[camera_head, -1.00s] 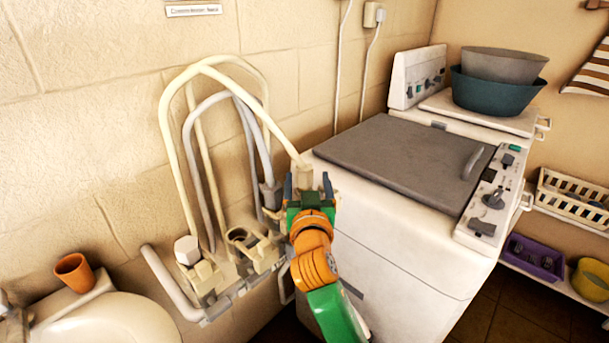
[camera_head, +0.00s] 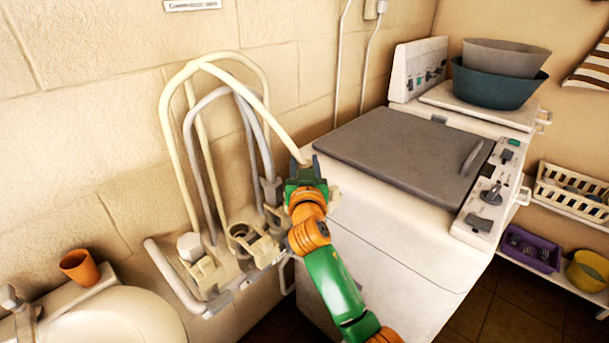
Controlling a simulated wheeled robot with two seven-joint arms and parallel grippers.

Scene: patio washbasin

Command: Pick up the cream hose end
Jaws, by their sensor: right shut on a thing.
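The cream hose (camera_head: 168,118) rises from the wall bracket in a tall arch and comes down on the right to its end (camera_head: 300,158). My right gripper (camera_head: 303,168) is at that end, shut on it, with the fingers mostly hidden behind the green wrist. A grey hose (camera_head: 190,121) arches inside the cream one and comes down to a grey end (camera_head: 270,188) just left of my gripper. My left gripper is not in view.
The wall bracket (camera_head: 228,272) has an open round socket (camera_head: 241,235) and a white knob (camera_head: 189,246). A white washing machine (camera_head: 390,225) stands close on the right. A basin (camera_head: 110,320) with an orange cup (camera_head: 79,266) is at lower left.

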